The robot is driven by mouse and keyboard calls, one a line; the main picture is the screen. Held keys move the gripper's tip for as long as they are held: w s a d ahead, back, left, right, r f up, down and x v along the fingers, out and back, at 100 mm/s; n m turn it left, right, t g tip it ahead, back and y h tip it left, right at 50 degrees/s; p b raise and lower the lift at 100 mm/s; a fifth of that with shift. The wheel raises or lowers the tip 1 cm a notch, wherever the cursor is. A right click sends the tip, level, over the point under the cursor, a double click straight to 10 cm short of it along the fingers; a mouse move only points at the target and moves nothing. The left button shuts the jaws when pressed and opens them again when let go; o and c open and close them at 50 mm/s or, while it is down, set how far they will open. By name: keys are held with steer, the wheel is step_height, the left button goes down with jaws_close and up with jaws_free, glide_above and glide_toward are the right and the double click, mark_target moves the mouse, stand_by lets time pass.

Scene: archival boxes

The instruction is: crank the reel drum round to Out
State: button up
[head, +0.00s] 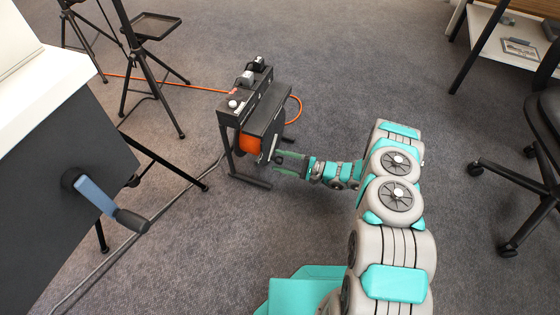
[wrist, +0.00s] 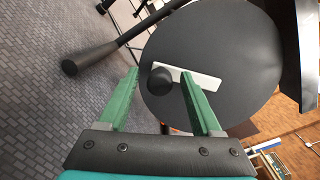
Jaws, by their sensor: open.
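The reel drum (head: 250,144) with orange cable sits in a black floor stand (head: 250,181) in the middle of the head view. In the wrist view its dark round side disc (wrist: 215,50) carries a pale crank arm (wrist: 203,80) with a black knob (wrist: 159,81). My gripper (head: 276,160) is at the disc side of the reel. Its two green fingers are open, and in the wrist view (wrist: 160,73) the knob appears between them. I cannot tell whether either finger touches it. No Out mark is readable.
A dark cabinet with a blue-grey crank handle (head: 96,195) stands at left. Black tripod stands (head: 150,75) are behind it. An orange cable (head: 165,83) runs along the carpet to the reel. An office chair (head: 530,160) is at right. Carpet around my arm is clear.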

steer(key=shift+w+a, duration=0.1)
steer(key=shift+a, duration=0.2)
jaws_close()
stand_by(0.4)
stand_by(0.9)
